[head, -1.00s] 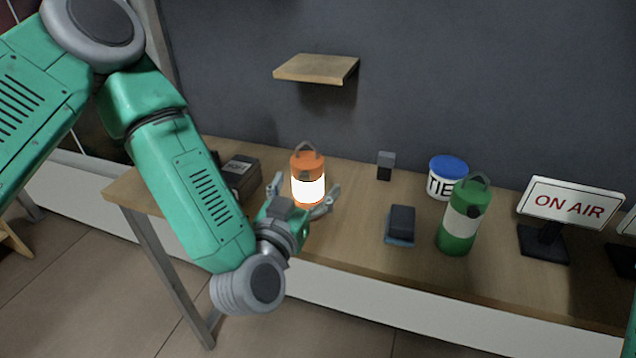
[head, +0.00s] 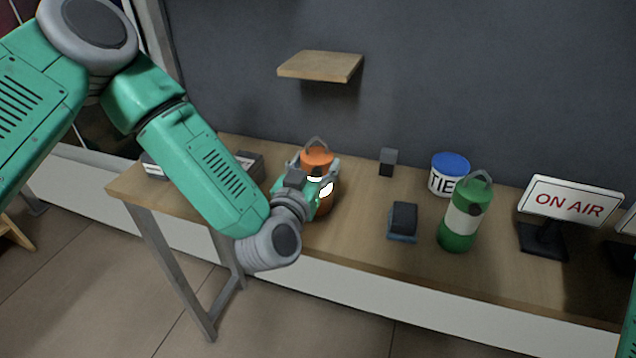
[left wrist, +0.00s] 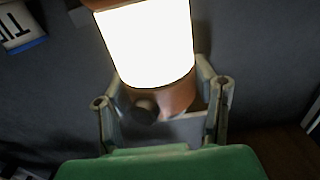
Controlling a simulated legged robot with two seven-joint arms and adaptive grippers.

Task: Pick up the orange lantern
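The orange lantern (head: 317,157) stands upright on the wooden table, with an orange top, a grey handle and a glowing white band. My left gripper (head: 317,173) is at its front, with one finger on each side of it, hiding much of its lower part. In the left wrist view, the lantern (left wrist: 150,45) fills the upper middle, its orange end and dark knob between the spread fingers (left wrist: 162,95). The fingers look open, with no clear grip; whether either one touches the lantern is hard to see. My right gripper is not in view.
To the right on the table (head: 350,235) stand a small grey block (head: 388,162), a dark box on a blue base (head: 403,222), a blue-lidded tub (head: 449,178), a green lantern (head: 460,228) and an ON AIR sign (head: 570,202). A wall shelf (head: 320,66) hangs above. Dark boxes lie left, partly hidden.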

